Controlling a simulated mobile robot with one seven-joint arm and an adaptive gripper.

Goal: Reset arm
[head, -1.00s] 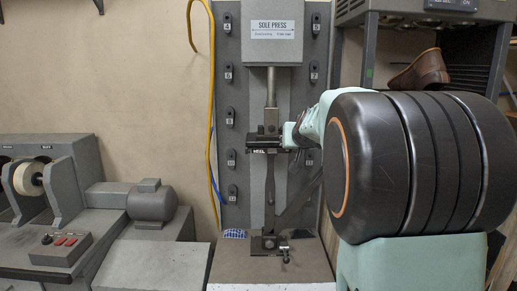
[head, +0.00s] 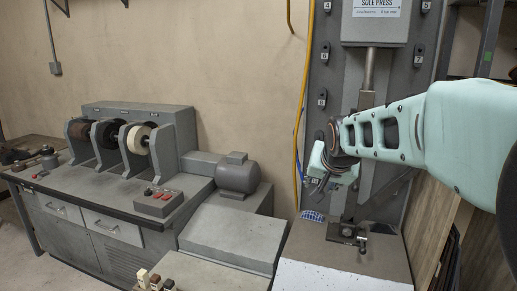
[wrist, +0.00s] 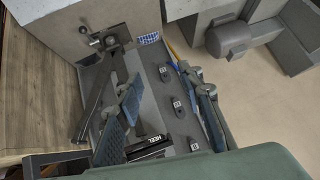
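My arm (head: 420,130) is pale green and reaches in from the right of the head view. It ends in my gripper (head: 325,170), in front of the grey sole press (head: 375,22). In the wrist view my gripper (wrist: 160,82) has its two blue-grey fingers spread apart, with nothing between them. The press's lower clamp (head: 347,232) shows below and right of the gripper. A black HEEL label (wrist: 149,147) shows beside the left finger in the wrist view. The arm partly hides the press column.
A grinder bench (head: 95,185) with several wheels stands left, beside a grey motor (head: 238,174). A blue patterned cloth (head: 312,216) lies at the press's foot. A yellow hose (head: 303,75) hangs beside the press. Wall space above the grinder is free.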

